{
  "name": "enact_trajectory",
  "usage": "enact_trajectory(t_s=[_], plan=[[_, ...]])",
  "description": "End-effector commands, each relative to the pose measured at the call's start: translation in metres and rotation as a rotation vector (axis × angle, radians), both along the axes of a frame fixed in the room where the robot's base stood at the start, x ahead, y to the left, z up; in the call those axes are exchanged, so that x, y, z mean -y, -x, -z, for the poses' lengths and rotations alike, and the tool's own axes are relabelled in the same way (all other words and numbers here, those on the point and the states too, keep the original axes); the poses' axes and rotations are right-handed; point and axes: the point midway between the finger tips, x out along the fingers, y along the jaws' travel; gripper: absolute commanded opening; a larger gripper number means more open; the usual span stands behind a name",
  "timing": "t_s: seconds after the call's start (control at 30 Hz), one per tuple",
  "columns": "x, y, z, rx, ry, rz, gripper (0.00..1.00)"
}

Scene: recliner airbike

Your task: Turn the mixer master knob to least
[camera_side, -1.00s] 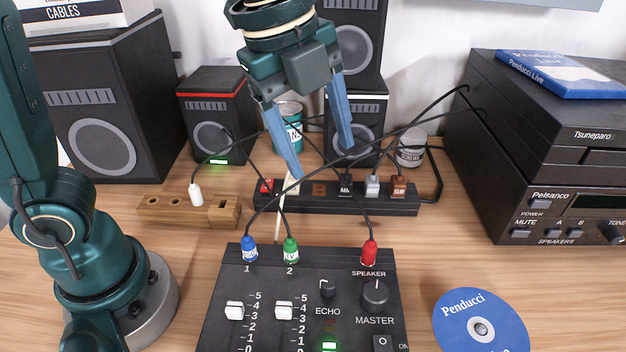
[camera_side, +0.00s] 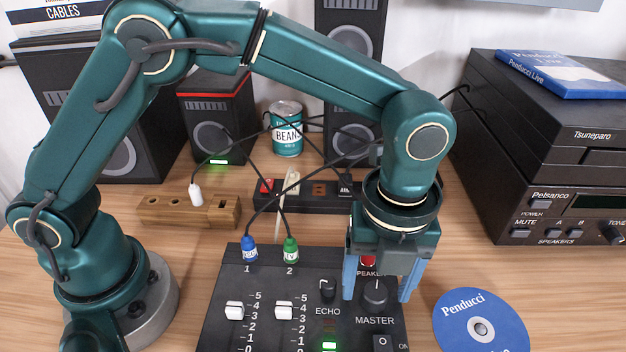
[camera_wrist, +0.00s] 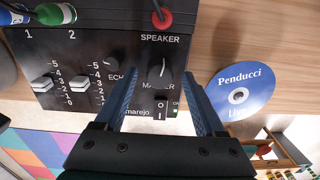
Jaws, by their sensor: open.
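The black mixer (camera_side: 262,280) lies on the table, with two white sliders, a small ECHO knob (camera_side: 327,288) and the larger black MASTER knob (camera_side: 375,292). The master knob's white pointer line aims roughly up in the side view. My gripper (camera_side: 376,298) points down over the master knob, with one blue finger on each side of it. In the wrist view the master knob (camera_wrist: 160,82) shows between the open fingers, and its label is partly covered. I cannot tell whether the fingers touch it. The red speaker plug (camera_wrist: 161,20) sits just behind the knob.
A blue Penducci disc (camera_side: 480,328) lies right of the mixer. The blue plug (camera_side: 249,250) and green plug (camera_side: 291,250) stand at the mixer's back edge with cables rising. A power strip (camera_side: 315,203) lies behind. A black stereo stack (camera_side: 560,150) stands at right.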

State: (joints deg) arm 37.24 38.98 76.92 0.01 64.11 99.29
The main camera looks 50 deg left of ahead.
Motion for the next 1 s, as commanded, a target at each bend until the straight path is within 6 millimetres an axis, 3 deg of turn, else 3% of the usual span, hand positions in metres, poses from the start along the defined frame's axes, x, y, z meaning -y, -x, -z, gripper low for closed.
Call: enact_trajectory(t_s=[0.33, 0.37, 0.53, 0.57, 1.0], plan=[[-0.0003, 0.0000, 0.0075, 0.000, 0.000, -0.001, 0.72], [-0.0004, -0.0001, 0.0074, 0.000, 0.000, -0.001, 0.68], [-0.0004, -0.0001, 0.0072, 0.000, 0.000, -0.001, 0.03], [-0.0004, -0.0001, 0.0072, 0.000, 0.000, -0.001, 0.00], [-0.0002, 0.0001, 0.0067, 0.000, 0.000, -0.090, 0.00]])
